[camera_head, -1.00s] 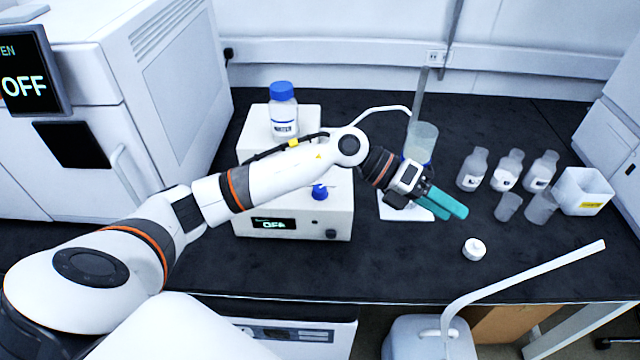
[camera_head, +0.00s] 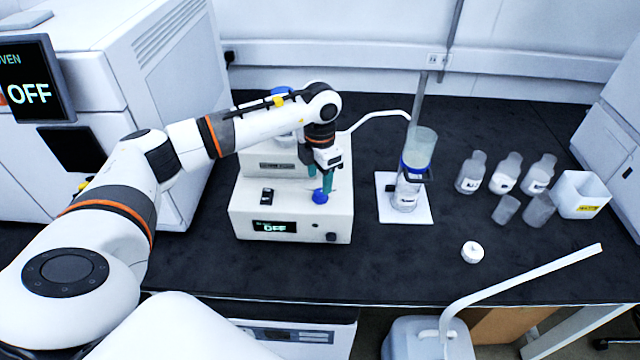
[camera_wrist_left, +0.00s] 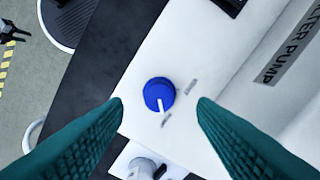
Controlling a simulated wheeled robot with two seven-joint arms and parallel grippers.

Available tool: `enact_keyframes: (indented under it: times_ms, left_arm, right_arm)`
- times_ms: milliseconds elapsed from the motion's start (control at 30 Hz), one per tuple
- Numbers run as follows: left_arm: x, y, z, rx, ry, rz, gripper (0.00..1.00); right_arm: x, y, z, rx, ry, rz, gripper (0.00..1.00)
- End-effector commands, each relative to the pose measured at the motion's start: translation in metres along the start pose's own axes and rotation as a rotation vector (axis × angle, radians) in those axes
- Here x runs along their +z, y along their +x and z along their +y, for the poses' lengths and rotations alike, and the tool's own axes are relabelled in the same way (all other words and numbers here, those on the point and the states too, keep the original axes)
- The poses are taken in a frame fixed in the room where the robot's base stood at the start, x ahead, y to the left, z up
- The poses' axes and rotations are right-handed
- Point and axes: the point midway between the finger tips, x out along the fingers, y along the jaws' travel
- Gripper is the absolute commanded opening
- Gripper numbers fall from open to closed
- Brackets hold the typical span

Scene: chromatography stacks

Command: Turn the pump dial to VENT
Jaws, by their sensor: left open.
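The pump (camera_head: 250,215) is a white box whose front display reads OFF. Its blue dial (camera_head: 320,196) sits on the top face near the right side, and it also shows in the left wrist view (camera_wrist_left: 153,88). A white pointer line on the dial runs toward the lower of two small grey labels (camera_wrist_left: 166,120), too small to read. My left gripper (camera_head: 321,186) points down over the dial. In the left wrist view its teal fingers (camera_wrist_left: 160,104) are open, one on each side of the dial, apart from it.
A blue-capped bottle (camera_head: 283,92) stands on the pump's rear step, partly hidden by my arm. A filter flask (camera_head: 408,190) on a white base stands right of the pump. Several small bottles, cups and a white bin (camera_head: 583,190) are farther right. A white cap (camera_head: 472,252) lies in front.

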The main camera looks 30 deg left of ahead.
Motion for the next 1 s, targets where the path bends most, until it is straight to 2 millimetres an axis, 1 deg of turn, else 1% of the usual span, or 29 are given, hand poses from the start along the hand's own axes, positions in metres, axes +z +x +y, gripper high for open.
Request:
enact_keyframes:
  times_ms: [33, 100, 200, 300, 433, 633, 667, 900, 933, 1000]
  left_arm:
    - [0.001, 0.008, 0.001, 0.002, 0.000, -0.004, 0.52]
    - [0.001, 0.020, 0.001, 0.001, 0.000, -0.003, 0.52]
    - [0.000, 0.032, 0.001, 0.002, 0.001, -0.001, 0.52]
    - [-0.001, 0.039, 0.000, 0.001, 0.001, 0.001, 0.52]
    - [0.000, 0.044, 0.001, 0.001, 0.001, 0.001, 0.52]
    - [-0.001, 0.044, 0.001, 0.001, 0.001, 0.002, 0.52]
    - [-0.001, 0.044, 0.001, 0.001, 0.001, 0.002, 0.49]
    - [-0.001, 0.043, 0.001, 0.001, 0.001, 0.002, 0.10]
    - [-0.001, 0.043, 0.001, 0.001, 0.001, 0.002, 0.07]
    - [-0.001, 0.043, 0.001, 0.001, 0.000, 0.002, 0.07]
  right_arm:
    - [0.000, -0.005, 0.000, 0.000, 0.000, 0.000, 0.36]
    - [0.000, -0.007, 0.000, 0.000, 0.000, 0.000, 0.36]
    - [0.001, -0.009, 0.000, 0.000, 0.000, 0.000, 0.36]
    - [0.001, -0.011, 0.000, 0.000, 0.000, 0.000, 0.36]
    - [0.001, -0.011, 0.000, 0.000, 0.000, 0.000, 0.36]
    - [0.001, -0.011, 0.000, 0.000, 0.000, 0.000, 0.36]
    - [0.001, -0.011, 0.000, 0.000, 0.000, 0.000, 0.36]
    - [0.001, -0.011, 0.000, 0.000, 0.000, 0.000, 0.36]
    - [0.001, -0.011, 0.000, 0.000, 0.000, 0.000, 0.36]
    - [0.001, -0.011, 0.000, 0.000, 0.000, 0.000, 0.36]
